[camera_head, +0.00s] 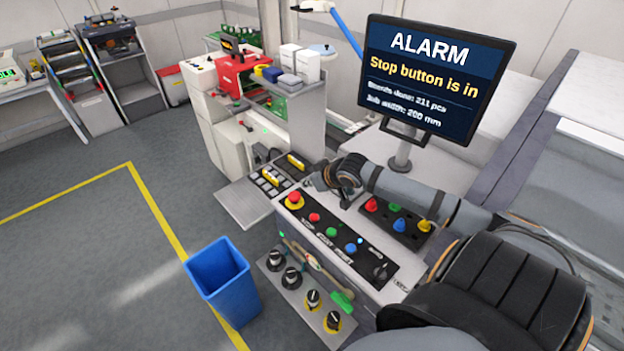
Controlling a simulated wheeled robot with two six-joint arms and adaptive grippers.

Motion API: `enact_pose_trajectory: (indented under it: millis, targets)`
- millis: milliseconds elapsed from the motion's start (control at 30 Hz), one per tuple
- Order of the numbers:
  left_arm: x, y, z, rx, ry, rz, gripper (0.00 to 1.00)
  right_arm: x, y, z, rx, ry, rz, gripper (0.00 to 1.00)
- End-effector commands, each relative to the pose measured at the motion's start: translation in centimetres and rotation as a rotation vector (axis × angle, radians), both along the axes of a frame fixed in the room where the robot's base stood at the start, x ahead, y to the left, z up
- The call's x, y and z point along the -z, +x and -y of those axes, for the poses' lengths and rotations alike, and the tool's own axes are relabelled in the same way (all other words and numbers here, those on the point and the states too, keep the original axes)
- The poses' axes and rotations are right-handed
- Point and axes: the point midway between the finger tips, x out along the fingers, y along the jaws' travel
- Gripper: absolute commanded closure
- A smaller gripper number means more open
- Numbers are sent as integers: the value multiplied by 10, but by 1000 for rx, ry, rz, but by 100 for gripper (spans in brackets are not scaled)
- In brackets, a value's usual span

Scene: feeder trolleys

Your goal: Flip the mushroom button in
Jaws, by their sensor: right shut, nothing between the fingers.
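The red mushroom button (293,197) sits on a yellow base at the left end of the control panel (308,226). The picture is too small to tell how deep its cap sits. My right gripper (343,196) is shut and empty above the back edge of the panel, to the right of the mushroom button and apart from it. Its arm comes in from the right. The monitor (432,75) reads "ALARM" and "Stop button is in". My left gripper is not in view.
A smaller red button (314,217), a green button (331,232) and a blue button (351,248) follow along the panel. A black block (410,232) with coloured knobs stands behind. Several dark knobs are on the lower shelf. A blue bin (222,280) stands on the floor.

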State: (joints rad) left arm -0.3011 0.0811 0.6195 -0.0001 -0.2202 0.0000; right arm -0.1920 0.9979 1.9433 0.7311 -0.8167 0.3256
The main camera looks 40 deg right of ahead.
Motion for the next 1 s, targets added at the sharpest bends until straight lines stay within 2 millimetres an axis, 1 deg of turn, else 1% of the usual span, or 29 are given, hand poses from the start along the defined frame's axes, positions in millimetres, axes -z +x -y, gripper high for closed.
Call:
enact_pose_trajectory:
  millis: [33,100,233,367,1000]
  targets:
    - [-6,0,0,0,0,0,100,-7,-6,1,-4,-7,-3,100]
    - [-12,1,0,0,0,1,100,-14,-10,3,0,-9,-1,100]
    - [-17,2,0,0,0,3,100,-19,-16,2,-2,-5,1,100]
    - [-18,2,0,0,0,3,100,-21,-19,0,-3,1,1,100]
    - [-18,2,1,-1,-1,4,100,-20,-19,0,-2,2,3,100]
